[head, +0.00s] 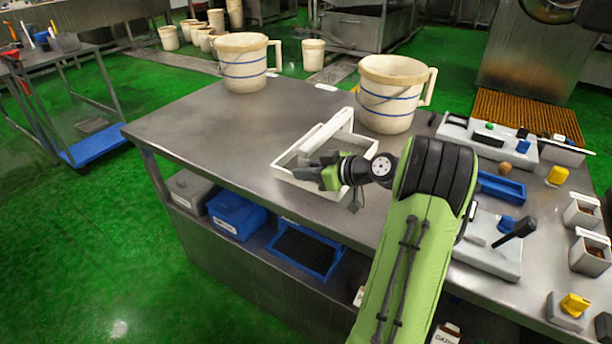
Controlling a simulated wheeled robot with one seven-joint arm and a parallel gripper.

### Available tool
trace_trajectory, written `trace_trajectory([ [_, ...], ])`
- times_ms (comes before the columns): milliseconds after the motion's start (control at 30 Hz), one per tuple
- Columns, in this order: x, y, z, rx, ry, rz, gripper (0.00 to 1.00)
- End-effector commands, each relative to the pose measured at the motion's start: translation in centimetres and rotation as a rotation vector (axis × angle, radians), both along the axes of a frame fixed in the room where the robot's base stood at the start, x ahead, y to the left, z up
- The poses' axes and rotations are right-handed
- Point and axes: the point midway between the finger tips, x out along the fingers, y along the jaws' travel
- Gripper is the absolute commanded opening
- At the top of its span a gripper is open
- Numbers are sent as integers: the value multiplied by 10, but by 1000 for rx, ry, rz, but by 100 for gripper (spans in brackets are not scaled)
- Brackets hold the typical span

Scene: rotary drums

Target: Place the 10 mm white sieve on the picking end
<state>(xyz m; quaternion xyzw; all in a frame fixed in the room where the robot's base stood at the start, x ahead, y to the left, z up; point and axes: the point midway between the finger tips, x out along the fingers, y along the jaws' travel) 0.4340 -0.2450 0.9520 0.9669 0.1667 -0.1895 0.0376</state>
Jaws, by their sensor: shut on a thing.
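The white sieve (322,139), a shallow rectangular frame with a grey mesh floor, is at the middle of the steel table (205,122). One long white wall of it rises toward the back right. My gripper (324,173) is at the sieve's front right side and is shut on it. My gripper and wrist hide part of the near wall. I cannot tell whether the sieve rests flat on the table or is held just above it. No size mark on it is readable.
Two white jugs, a left one (243,68) and a right one (388,105), stand along the back edge. Scales (485,138), a blue tray (500,187) and small bins (583,212) crowd the right end. The table's left part is clear. Blue boxes (235,214) sit on the shelf below.

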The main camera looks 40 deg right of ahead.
Motion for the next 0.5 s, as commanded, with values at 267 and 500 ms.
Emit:
trace_trajectory([
  [267,0,0,-33,-4,-3,0,0],
  [500,0,0,-35,-4,-3,0,0],
])
